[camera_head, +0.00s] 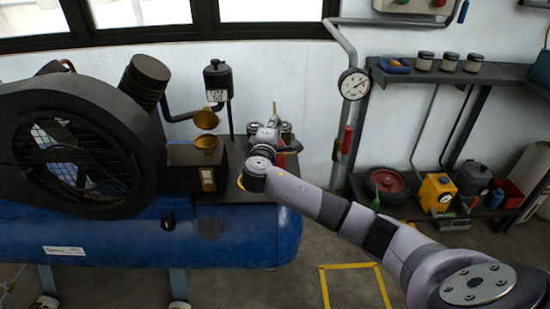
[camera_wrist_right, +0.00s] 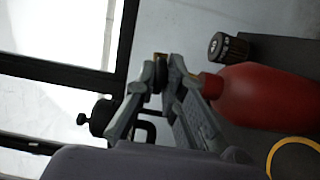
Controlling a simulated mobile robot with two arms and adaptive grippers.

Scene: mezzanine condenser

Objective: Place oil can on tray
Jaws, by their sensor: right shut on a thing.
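My right gripper (camera_head: 272,126) is over the dark top at the right end of the blue compressor. In the right wrist view the gripper (camera_wrist_right: 160,85) is shut on the narrow upper part of a red, round-bodied can, which I take as the oil can (camera_wrist_right: 265,96). In the head view a little of its red body (camera_head: 292,147) shows behind the gripper, and a thin spout rises above. A yellow ring (camera_wrist_right: 292,146) lies beside the can on the dark surface; its edge also shows in the head view (camera_head: 240,183). I cannot make out a separate tray. My left gripper is out of view.
A black ribbed canister (camera_wrist_right: 229,47) stands close to the red can. Brass cups (camera_head: 205,130) and a black flywheel housing (camera_head: 75,145) stand to the left. A wall pipe with gauge (camera_head: 354,84) and loaded shelves (camera_head: 440,195) are right.

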